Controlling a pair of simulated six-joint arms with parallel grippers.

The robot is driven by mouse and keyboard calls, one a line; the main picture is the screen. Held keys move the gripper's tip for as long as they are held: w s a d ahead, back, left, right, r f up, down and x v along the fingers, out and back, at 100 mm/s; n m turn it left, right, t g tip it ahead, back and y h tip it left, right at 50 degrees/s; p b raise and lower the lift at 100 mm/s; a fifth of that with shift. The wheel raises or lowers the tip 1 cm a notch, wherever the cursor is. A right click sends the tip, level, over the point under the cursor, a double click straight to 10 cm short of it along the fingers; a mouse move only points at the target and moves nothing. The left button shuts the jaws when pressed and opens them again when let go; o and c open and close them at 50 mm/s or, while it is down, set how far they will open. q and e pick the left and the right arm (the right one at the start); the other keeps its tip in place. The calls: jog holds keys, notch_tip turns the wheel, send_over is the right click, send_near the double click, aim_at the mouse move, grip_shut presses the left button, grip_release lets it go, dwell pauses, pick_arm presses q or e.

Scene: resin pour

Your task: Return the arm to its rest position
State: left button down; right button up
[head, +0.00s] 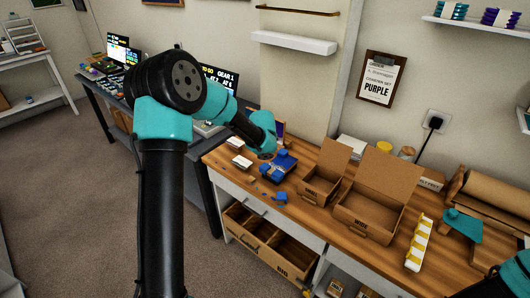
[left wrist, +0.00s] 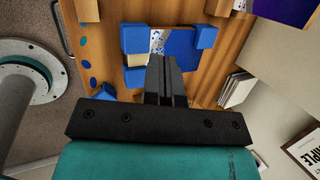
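My left arm rises through the middle of the head view and reaches over the wooden bench (head: 225,158). Its gripper is above or beside a blue-cornered piece (head: 280,168), mostly hidden by my own wrist there. In the left wrist view the two dark fingers of my left gripper (left wrist: 166,78) are together, with nothing visible between them. Beyond the fingertips is the blue panel with raised blue corner blocks (left wrist: 204,36); whether the fingers touch it I cannot tell. Part of my right arm shows at the lower right edge of the head view; its gripper cannot be made out.
Two open cardboard boxes, a small one (head: 318,186) and a larger one (head: 366,222), stand right of the blue piece. A white strip with yellow pieces (head: 419,244) lies farther right. Small blue bits (head: 279,197) lie near the bench's front edge. A clipboard (head: 380,80) reads PURPLE.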

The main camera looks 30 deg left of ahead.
aim_at(265, 165)
pick_arm(q)
jog(key=shift+f, duration=3)
notch_tip(265, 165, up, 8)
dwell(0.6)
